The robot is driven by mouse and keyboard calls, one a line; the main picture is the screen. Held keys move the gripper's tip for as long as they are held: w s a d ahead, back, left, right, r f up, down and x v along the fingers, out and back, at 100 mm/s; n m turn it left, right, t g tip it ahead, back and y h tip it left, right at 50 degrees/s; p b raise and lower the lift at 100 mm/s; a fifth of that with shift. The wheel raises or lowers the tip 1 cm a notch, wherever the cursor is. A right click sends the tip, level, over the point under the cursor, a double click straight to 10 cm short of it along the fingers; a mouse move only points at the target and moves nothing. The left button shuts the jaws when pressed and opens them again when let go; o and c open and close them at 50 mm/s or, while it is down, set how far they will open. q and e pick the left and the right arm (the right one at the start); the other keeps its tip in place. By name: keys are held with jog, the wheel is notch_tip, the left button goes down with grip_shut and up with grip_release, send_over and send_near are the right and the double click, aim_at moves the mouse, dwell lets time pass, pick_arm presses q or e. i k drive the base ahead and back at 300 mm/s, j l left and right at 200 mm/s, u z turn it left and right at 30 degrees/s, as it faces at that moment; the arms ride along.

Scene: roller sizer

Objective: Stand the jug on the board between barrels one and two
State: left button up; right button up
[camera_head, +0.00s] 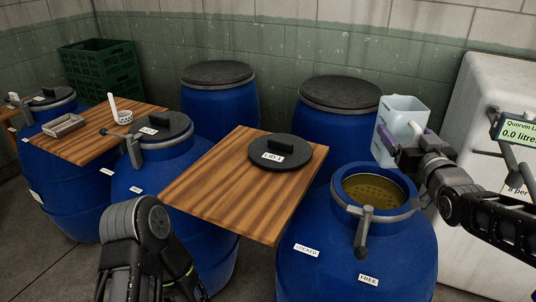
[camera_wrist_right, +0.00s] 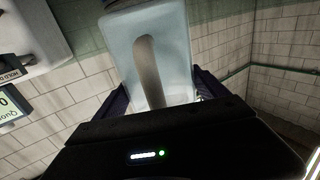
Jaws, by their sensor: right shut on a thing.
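The jug (camera_head: 402,117) is pale, translucent and square-sided with a handle. It is held up near the rear rim of the open barrel. My right gripper (camera_head: 396,146) is shut on it; in the right wrist view the jug (camera_wrist_right: 180,45) sits between the purple fingers, its handle facing the camera. The wooden board (camera_head: 215,195) spans between the open barrel (camera_head: 320,265) at the front right and the closed, clamped barrel (camera_head: 175,185) to its left. The open barrel holds yellowish, frothy liquid. Of my left arm, dark links show at the lower left; its gripper does not show.
A dark lid marked LID 1 (camera_head: 280,152) lies on the board's far right part; the board's near left part is bare. Two black-lidded barrels and green crates (camera_head: 100,68) stand behind.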

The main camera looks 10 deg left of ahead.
aim_at(214, 194)
jog(key=j, duration=1.25)
jog(key=i+j+u, duration=0.1)
jog(key=j, duration=2.4)
jog(key=i+u, duration=0.05)
